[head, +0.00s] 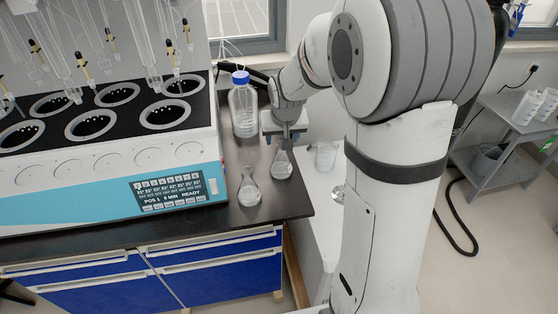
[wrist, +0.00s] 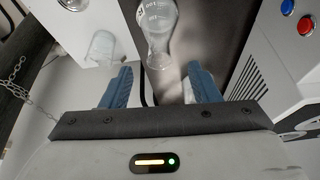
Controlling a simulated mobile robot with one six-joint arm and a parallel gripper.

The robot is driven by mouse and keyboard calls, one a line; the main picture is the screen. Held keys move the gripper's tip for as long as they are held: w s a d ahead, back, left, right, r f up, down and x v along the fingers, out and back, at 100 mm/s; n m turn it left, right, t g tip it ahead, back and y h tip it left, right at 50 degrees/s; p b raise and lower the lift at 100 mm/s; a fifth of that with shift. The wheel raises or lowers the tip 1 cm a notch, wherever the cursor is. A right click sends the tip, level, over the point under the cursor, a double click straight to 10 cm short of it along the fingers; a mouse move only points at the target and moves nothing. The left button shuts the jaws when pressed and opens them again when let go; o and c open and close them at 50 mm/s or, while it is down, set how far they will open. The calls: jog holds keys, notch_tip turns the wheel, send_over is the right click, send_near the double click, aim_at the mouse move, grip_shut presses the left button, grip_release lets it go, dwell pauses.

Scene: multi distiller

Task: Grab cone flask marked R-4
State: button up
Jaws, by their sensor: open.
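Two clear conical flasks stand on the dark bench top in the head view. The nearer flask (head: 249,190) is to the left and the farther flask (head: 281,165) is by the bench's right edge. My gripper (head: 285,137) is at the neck of the farther flask and partly hides its top. In the wrist view my gripper (wrist: 158,76) is open, with blue fingers apart and nothing between them. One conical flask (wrist: 160,40) stands just ahead of the gap, roughly centred.
A blue-capped bottle (head: 242,105) stands behind the flasks. The distiller (head: 120,190) fills the bench to the left. A glass beaker (head: 326,156) stands on a lower white surface to the right and also shows in the wrist view (wrist: 101,48).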

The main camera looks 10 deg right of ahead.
aim_at(281, 159)
jog(key=x, duration=0.7)
jog(key=shift+w+d+f+p, duration=0.1)
jog(key=shift+w+f+p, duration=0.15)
jog(key=shift+f+p, duration=0.15)
grip_shut()
dwell(0.3)
